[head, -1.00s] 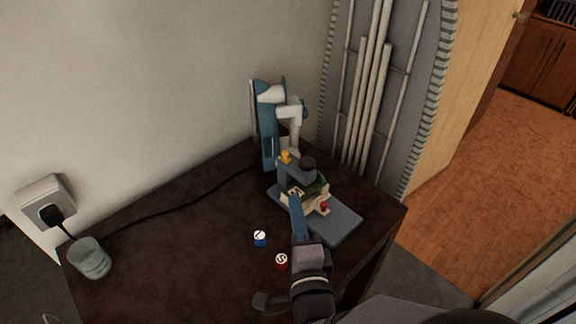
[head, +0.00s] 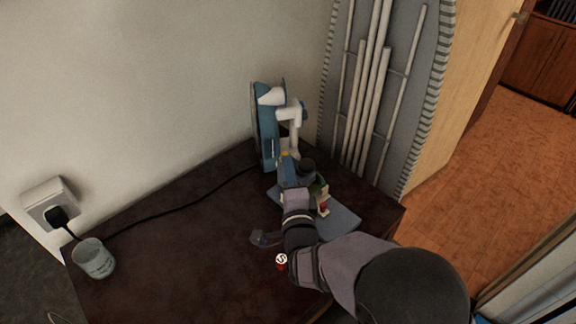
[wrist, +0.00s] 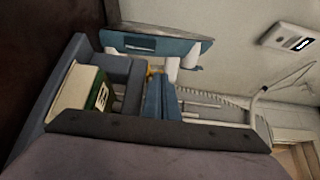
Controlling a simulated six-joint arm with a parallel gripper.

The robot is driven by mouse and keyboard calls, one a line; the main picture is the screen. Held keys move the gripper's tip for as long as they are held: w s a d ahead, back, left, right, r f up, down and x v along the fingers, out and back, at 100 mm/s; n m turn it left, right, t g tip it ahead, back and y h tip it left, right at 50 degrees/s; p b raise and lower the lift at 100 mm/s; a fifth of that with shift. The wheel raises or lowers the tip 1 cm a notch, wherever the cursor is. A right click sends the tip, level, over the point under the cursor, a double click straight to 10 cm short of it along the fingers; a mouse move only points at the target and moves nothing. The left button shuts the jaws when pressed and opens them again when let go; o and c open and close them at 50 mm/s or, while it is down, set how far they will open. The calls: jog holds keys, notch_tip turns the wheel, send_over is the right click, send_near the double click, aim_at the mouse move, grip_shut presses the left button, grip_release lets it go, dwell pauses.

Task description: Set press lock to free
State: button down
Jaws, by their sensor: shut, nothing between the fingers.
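The press, a blue-grey frame on a flat base plate (head: 343,222), stands near the back right of the dark table, with a dark round knob (head: 307,166) on top. A small yellow piece (head: 285,153) shows at its upper left, mostly hidden by my gripper; it may be the lock. In the wrist view, the press frame (wrist: 122,70) and a cream and green block (wrist: 84,88) are at left. My gripper (head: 287,166) is shut and empty beside the top of the press. Its blue fingers (wrist: 161,96) end close to the yellow piece (wrist: 151,70); I cannot tell whether they touch.
A blue and white device (head: 267,128) stands close behind the press by the wall. A red marked cap (head: 281,261) is beside my arm. A glass (head: 93,259) and a black cable (head: 165,204) are at left. The table's left middle is clear.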

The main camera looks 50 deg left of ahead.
aim_at(297, 169)
jog(key=shift+w+a, duration=0.1)
dwell(0.3)
jog(key=shift+w+f+b, duration=0.15)
jog(key=shift+w+b, duration=0.75)
jog(key=shift+w, duration=0.5)
jog(key=shift+s+d, duration=0.25)
jog(key=shift+d, duration=0.2)
jog(key=b+v, duration=0.1)
jog(key=v, duration=0.6)
jog(key=shift+r, duration=0.2)
